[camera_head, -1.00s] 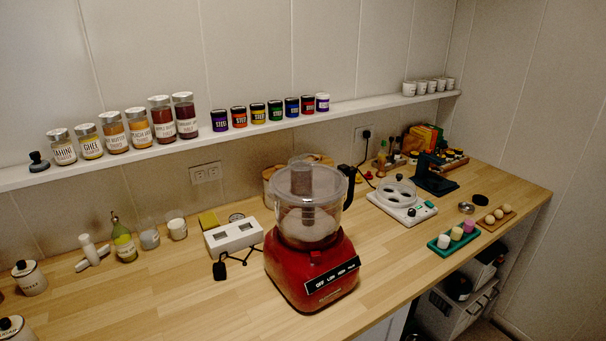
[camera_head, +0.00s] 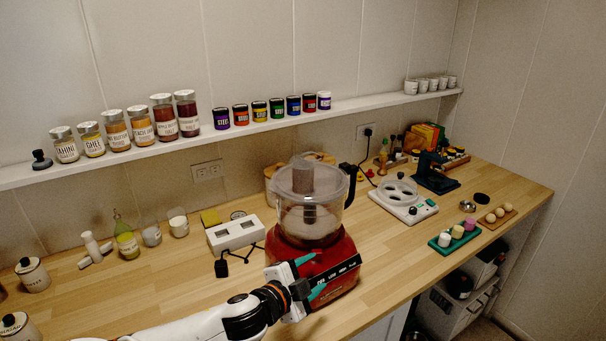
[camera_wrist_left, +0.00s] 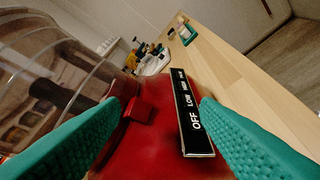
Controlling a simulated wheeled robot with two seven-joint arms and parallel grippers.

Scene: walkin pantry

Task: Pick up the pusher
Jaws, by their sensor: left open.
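The likely pusher (camera_head: 303,179) is a grey cylinder upright in the clear lid's feed tube, on top of the food processor. The food processor has a clear bowl (camera_head: 296,221) and a red base (camera_head: 340,285). My left gripper (camera_head: 311,275) is open and empty, low in front of the red base, well below the pusher. In the left wrist view its teal fingers (camera_wrist_left: 160,105) stand apart, with the red base and its black label panel (camera_wrist_left: 190,115) seen between them. The pusher cannot be made out in that view. My right gripper is not in view.
A white box-shaped appliance (camera_head: 236,234) with a black cord stands left of the processor. A white cooker (camera_head: 404,201) and a green tray (camera_head: 454,238) are on the right. Jars line the wall shelf (camera_head: 350,106) behind. The front left counter is partly clear.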

